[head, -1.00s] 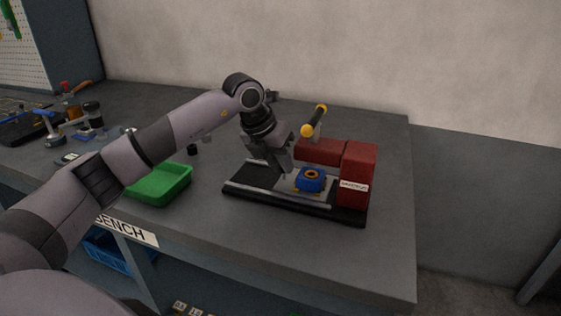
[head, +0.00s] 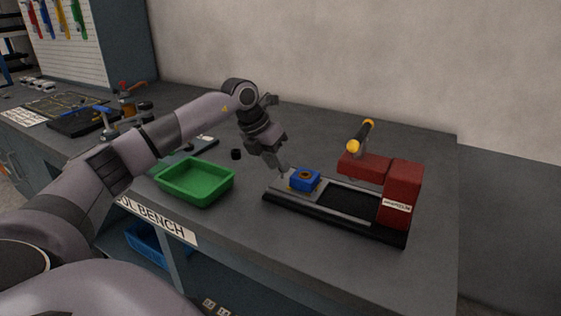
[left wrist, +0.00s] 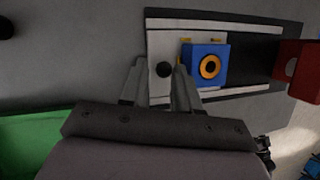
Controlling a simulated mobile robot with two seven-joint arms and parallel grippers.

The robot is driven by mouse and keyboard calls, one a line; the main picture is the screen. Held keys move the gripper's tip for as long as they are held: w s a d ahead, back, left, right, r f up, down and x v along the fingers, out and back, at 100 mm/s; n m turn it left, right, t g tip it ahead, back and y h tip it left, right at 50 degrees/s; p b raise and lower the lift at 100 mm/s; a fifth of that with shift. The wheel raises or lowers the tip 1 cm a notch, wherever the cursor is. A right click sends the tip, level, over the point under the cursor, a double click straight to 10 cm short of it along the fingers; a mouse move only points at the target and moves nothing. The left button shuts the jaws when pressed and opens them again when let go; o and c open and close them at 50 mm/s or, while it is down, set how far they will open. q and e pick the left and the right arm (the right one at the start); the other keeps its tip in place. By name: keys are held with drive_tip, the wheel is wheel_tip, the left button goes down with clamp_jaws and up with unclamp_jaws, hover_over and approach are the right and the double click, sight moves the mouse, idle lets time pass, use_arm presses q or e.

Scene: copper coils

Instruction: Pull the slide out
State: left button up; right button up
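The slide (head: 279,185) is a pale plate at the left end of the black base's track, away from the red press head. A blue block (head: 304,180) with an orange ring sits on it. Both show in the left wrist view, the slide (left wrist: 164,45) and the blue block (left wrist: 207,66). My right gripper is out of view.
The red press head (head: 404,190) with a yellow-ended handle (head: 361,136) stands at the track's right end. A green tray (head: 196,183) lies to the left. Tools lie further left. The bench is clear in front of the press and to its right.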

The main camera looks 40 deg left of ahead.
use_arm(q)
drive_tip(key=shift+r, duration=0.1)
idle(0.3)
drive_tip(key=v, duration=0.7)
drive_tip(key=shift+s, duration=0.15)
idle(0.4)
